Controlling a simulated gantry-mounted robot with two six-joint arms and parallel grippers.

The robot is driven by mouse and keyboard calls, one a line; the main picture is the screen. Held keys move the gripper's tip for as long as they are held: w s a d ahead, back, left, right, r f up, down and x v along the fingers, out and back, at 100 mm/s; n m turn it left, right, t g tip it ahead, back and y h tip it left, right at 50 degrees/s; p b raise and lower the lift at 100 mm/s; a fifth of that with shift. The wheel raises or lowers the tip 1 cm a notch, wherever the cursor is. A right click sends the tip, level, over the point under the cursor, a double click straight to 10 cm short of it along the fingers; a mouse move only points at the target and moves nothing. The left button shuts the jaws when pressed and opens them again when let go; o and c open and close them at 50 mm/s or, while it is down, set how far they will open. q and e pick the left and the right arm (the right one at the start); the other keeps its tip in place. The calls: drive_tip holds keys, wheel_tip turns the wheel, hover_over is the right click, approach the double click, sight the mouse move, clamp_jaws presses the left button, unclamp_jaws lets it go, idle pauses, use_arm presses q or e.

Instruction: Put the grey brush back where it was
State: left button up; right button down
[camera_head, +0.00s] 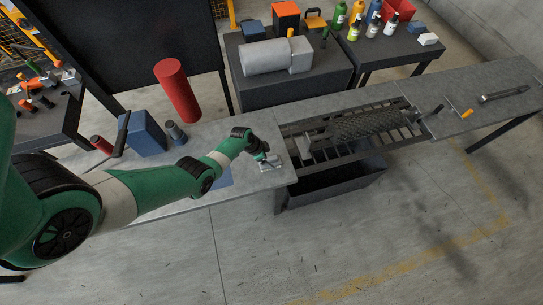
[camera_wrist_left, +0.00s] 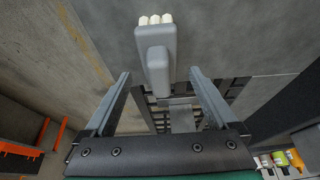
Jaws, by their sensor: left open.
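The grey brush (camera_wrist_left: 155,45) shows in the left wrist view, with a grey body and handle and pale bristle tufts at the top. Its handle end lies between the open fingers of my left gripper (camera_wrist_left: 160,74), with visible space on both sides. In the head view my left gripper (camera_head: 268,160) is low over the grey bench (camera_head: 240,180), near its right end beside the slatted opening. I cannot clearly tell the brush from the fingers there. My right gripper is not in view.
A dark textured roller (camera_head: 372,126) lies over the slatted frame, above a black bin (camera_head: 335,187). A red cylinder (camera_head: 178,90), a blue box (camera_head: 143,132) and a dark bottle (camera_head: 176,133) stand left. A yellow-handled tool (camera_head: 467,113) lies right.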

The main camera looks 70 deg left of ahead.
use_arm(q)
drive_tip(key=p+v, duration=0.6)
drive_tip(key=v, duration=0.1)
drive_tip(key=shift+r, duration=0.25)
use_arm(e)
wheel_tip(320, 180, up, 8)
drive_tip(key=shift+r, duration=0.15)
use_arm(q)
drive_tip(key=shift+a, duration=0.1)
